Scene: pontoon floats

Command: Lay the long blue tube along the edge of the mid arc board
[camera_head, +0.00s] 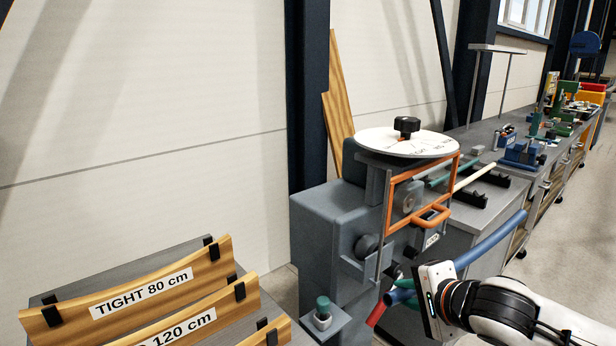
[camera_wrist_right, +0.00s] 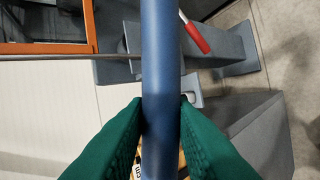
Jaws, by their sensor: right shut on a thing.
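The long blue tube (camera_head: 490,240) is in my right gripper (camera_head: 402,292), to the right of the boards in the head view. In the right wrist view the tube (camera_wrist_right: 160,70) runs lengthwise between the green fingers (camera_wrist_right: 160,125), which are shut on it. In the head view it slants up to the right, past my wrist. The mid arc board (camera_head: 205,308), its label partly cut to "120 cm", stands at lower left behind black clips, apart from the tube. The tight 80 cm board (camera_head: 130,288) stands behind it. My left gripper is not in view.
A grey machine (camera_head: 335,225) with a white dial (camera_head: 408,142) and orange frame (camera_head: 420,178) stands between the boards and the long workbench. A green-topped knob (camera_head: 323,306) sits on a small ledge near the boards. A red handle (camera_head: 376,313) shows beside my gripper.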

